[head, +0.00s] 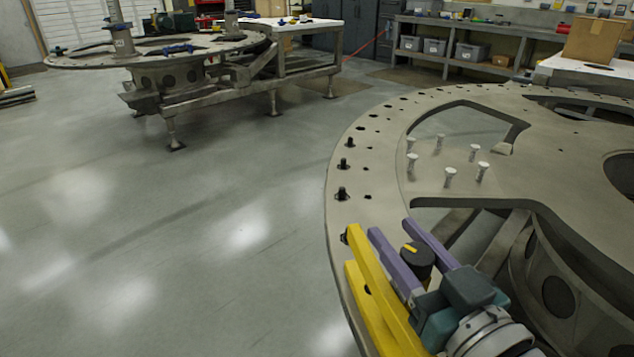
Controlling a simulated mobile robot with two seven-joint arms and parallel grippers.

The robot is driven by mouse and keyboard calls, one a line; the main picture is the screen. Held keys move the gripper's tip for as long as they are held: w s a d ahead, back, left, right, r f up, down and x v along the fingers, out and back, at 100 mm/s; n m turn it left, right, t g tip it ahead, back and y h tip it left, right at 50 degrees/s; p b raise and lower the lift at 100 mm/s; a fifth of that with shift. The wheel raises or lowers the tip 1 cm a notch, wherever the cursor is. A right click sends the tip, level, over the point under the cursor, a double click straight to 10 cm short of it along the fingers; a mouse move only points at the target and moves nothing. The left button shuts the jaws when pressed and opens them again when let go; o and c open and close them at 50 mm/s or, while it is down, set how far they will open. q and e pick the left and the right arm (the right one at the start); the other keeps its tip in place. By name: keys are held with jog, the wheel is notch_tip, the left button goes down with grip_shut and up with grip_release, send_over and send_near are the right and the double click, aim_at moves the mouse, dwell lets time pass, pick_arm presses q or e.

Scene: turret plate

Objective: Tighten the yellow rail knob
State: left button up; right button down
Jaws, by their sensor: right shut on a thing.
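The knob (417,262) is round and black with a yellow bar on top. It sits beside a yellow rail frame (378,275) at the near edge of the large turret plate (385,170). My right gripper (393,229) comes from the lower right. Its two purple fingers lie on either side of the knob, shut on it, with their tips reaching past it. The knob's lower part and base are hidden by the fingers and the gripper body. My left gripper is not in view.
Several pale bolts (448,176) stand upright on the plate beyond my right gripper, near cut-out openings. Dark studs (343,163) line the plate's left rim. A cardboard box (592,40) is at the back right. A second turret plate (160,50) stands far left. The floor between is clear.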

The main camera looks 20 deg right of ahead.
jog(key=shift+c, duration=1.8)
grip_release()
jog(key=shift+r, duration=0.1)
notch_tip(320, 180, up, 20)
jog(key=p, duration=0.6)
